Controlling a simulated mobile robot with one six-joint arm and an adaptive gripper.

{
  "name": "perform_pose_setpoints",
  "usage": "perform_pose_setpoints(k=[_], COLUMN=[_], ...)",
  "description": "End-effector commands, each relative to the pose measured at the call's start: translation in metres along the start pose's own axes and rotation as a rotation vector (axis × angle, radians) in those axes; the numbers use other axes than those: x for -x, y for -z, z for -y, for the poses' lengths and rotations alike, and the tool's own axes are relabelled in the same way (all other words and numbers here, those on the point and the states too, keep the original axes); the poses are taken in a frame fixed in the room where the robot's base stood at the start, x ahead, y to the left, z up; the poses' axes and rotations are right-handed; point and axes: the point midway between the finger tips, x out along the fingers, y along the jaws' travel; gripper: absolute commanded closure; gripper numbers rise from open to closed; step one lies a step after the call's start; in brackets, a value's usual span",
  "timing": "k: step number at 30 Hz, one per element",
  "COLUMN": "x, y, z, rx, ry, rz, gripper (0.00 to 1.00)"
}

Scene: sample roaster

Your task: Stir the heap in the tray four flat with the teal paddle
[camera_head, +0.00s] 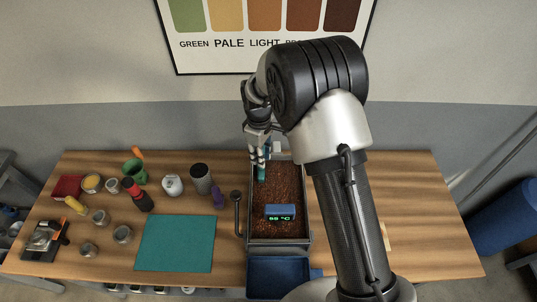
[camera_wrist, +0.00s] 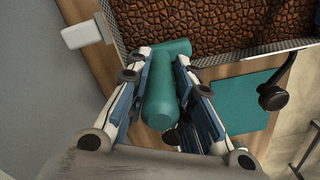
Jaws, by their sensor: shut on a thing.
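The teal paddle (camera_head: 261,174) is held by my gripper (camera_head: 258,157) at the far left part of the tray. In the wrist view my gripper (camera_wrist: 168,95) is shut on the thick handle of the teal paddle (camera_wrist: 160,100); its cross-shaped end lies by the tray's edge. The tray (camera_head: 250,225) is a long metal box filled with brown beans (camera_head: 285,183), which also fill the top of the wrist view (camera_wrist: 210,22). Whether the paddle touches the beans I cannot tell. My arm hides little of the tray's far right corner.
A blue temperature display (camera_head: 280,212) sits over the tray's near part. A dark-handled bar (camera_head: 237,212) stands left of it, beside a teal mat (camera_head: 175,243). A grey canister (camera_head: 201,178), a purple item (camera_head: 217,197) and several cups crowd the left. A blue bin (camera_head: 278,275) is in front.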

Motion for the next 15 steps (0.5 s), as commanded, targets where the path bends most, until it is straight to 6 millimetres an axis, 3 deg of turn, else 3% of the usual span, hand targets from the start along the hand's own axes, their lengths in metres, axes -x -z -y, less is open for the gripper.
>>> perform_pose_setpoints(k=[9,15], x=[0.0,0.0], y=[-0.001,-0.019], z=[-0.001,-0.01], rx=[-0.001,-0.003], ry=[0.0,0.0], rz=[0.0,0.0], gripper=[1.0,1.0])
